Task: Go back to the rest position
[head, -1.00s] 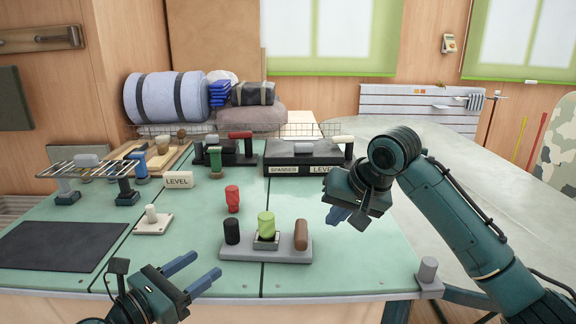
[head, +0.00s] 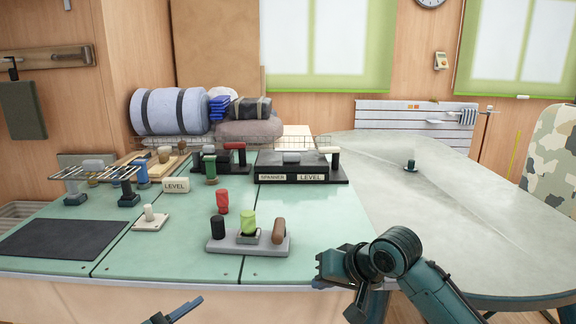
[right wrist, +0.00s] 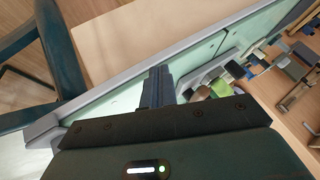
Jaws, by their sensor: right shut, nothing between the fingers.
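My right gripper (head: 328,268) is low at the front right corner of the green bench, beside the grey block with pegs. Its fingers are hardly visible in the head view. In the right wrist view its fingers (right wrist: 157,88) are together with nothing between them, over the bench's front edge. My left gripper (head: 180,310) is at the bottom edge of the head view, in front of the bench. Only one blue finger shows clearly; the rest is cut off.
The green bench (head: 165,245) holds a grey block (head: 225,247) with black, green and brown pieces, a red piece (head: 222,202), a dark mat (head: 62,240) and a labelled black tray (head: 295,178). A grey table (head: 460,225) on the right is mostly clear.

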